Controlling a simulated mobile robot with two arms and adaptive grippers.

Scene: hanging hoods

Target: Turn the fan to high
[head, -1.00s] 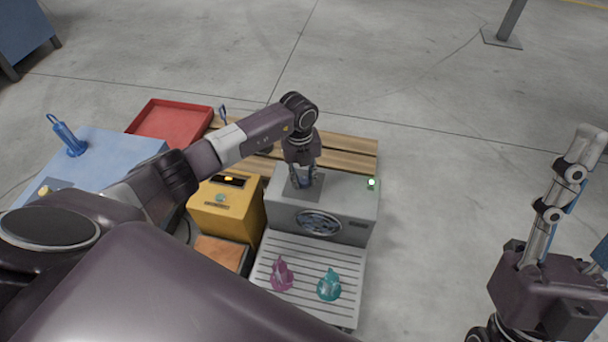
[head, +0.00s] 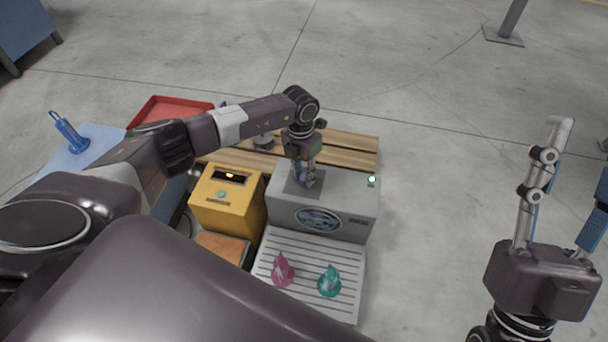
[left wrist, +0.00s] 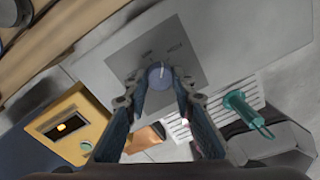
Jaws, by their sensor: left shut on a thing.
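The fan is a grey box with a round grille (head: 320,218) in its front and a lit green lamp (head: 372,180) on its top right corner. On a darker plate (left wrist: 190,62) on its top sits a round blue-grey knob (left wrist: 160,76) with a pale pointer line. Small labels on the plate are too blurred to read. My left gripper (head: 306,182) comes down from above and is shut on the knob, with one finger on each side of it in the left wrist view. My right gripper (head: 568,190) is open, empty and far to the right.
A yellow box (head: 228,205) with a lit display stands left of the fan. A slatted tray (head: 310,255) in front holds a magenta piece (head: 283,270) and a teal piece (head: 329,281). A red tray (head: 175,106) lies behind left. Floor on the right is clear.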

